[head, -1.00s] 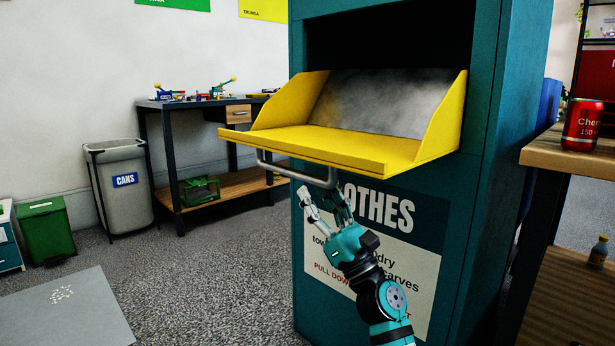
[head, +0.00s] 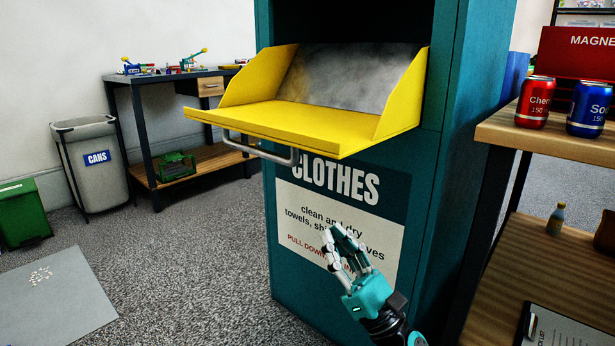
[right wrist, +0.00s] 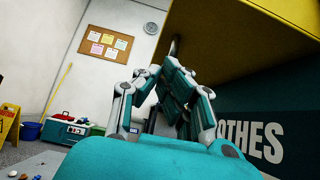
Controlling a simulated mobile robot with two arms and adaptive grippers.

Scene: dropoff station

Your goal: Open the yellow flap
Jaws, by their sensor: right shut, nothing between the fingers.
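The yellow flap (head: 300,125) on the teal clothes bin (head: 400,190) is folded down and out, with the dark opening above it. A grey metal handle (head: 262,151) hangs under its front edge. My right gripper (head: 340,232) is shut and empty, below and to the right of the handle, in front of the bin's white label. It is apart from the flap and handle. In the right wrist view the gripper fingers (right wrist: 172,75) are close together, with the flap's yellow underside (right wrist: 235,55) above them. My left gripper is not in view.
A wooden shelf unit (head: 560,135) with a red can (head: 533,103) and a blue can (head: 590,108) stands close on the right. A cans bin (head: 92,165) and a dark workbench (head: 165,82) stand at the left. The carpet (head: 195,250) between is clear.

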